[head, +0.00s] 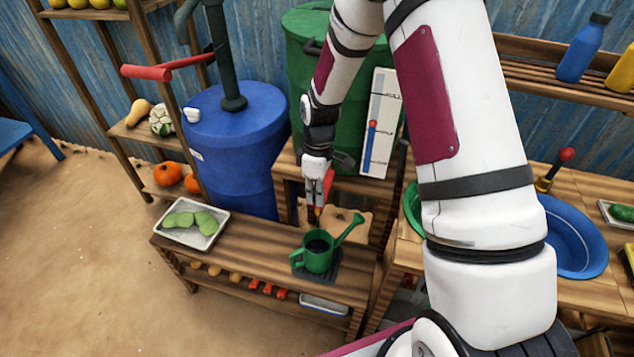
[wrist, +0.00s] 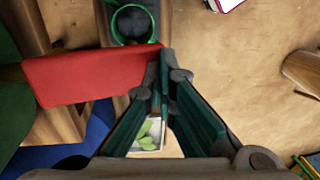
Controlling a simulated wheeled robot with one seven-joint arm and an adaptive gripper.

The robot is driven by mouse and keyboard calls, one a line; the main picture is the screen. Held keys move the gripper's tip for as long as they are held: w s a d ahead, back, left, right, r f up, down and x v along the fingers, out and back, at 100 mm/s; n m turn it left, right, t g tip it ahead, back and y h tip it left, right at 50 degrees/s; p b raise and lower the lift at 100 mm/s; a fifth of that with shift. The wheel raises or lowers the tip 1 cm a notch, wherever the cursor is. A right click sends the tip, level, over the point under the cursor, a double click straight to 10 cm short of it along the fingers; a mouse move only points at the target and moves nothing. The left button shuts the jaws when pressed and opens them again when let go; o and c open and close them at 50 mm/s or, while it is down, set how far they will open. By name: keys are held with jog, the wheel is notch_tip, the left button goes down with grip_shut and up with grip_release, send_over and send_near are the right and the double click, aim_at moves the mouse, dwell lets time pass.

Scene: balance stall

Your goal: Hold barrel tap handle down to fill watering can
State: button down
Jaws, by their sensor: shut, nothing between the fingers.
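The green barrel (head: 303,50) stands at the back, with a white level gauge (head: 380,125) on its right side. Its red tap handle (head: 328,185) shows partly behind my gripper (head: 317,200). In the wrist view the handle (wrist: 85,78) is a broad red bar left of my gripper (wrist: 166,72). Its right end overlaps the fingertips; I cannot tell whether they touch. My gripper is shut and empty, pointing down. The green watering can (head: 317,262) stands upright on a dark mat on the low bench, below my gripper. Its round opening (wrist: 132,22) shows at the wrist view's top.
A blue barrel (head: 240,135) with a red-handled pump (head: 147,72) stands to the left. A tray (head: 212,235) of green vegetables lies on the bench (head: 255,265). A blue basin (head: 575,235) is at the right. Open sandy floor lies front left.

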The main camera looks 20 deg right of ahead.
dwell(0.3)
notch_tip(320, 180, up, 12)
jog(key=w, duration=0.1)
jog(key=shift+w+d, duration=0.2)
jog(key=shift+d, duration=0.25)
dwell(1.0)
jog(key=s+r+m+t+h, duration=0.1)
jog(key=s+r+m+t, duration=0.15)
jog(key=s+r, duration=0.45)
jog(key=s+r+m+t, duration=0.1)
jog(key=s+r+m, duration=0.25)
jog(key=r, duration=0.65)
jog(key=s+r+m+t, duration=0.1)
jog(key=s+r+m, duration=0.1)
jog(key=s, duration=0.6)
jog(key=s+r+m+t, duration=0.1)
jog(key=s+r+m, duration=0.1)
jog(key=s, duration=0.5)
jog(key=shift+s+m+t, duration=0.35)
jog(key=shift+m, duration=0.05)
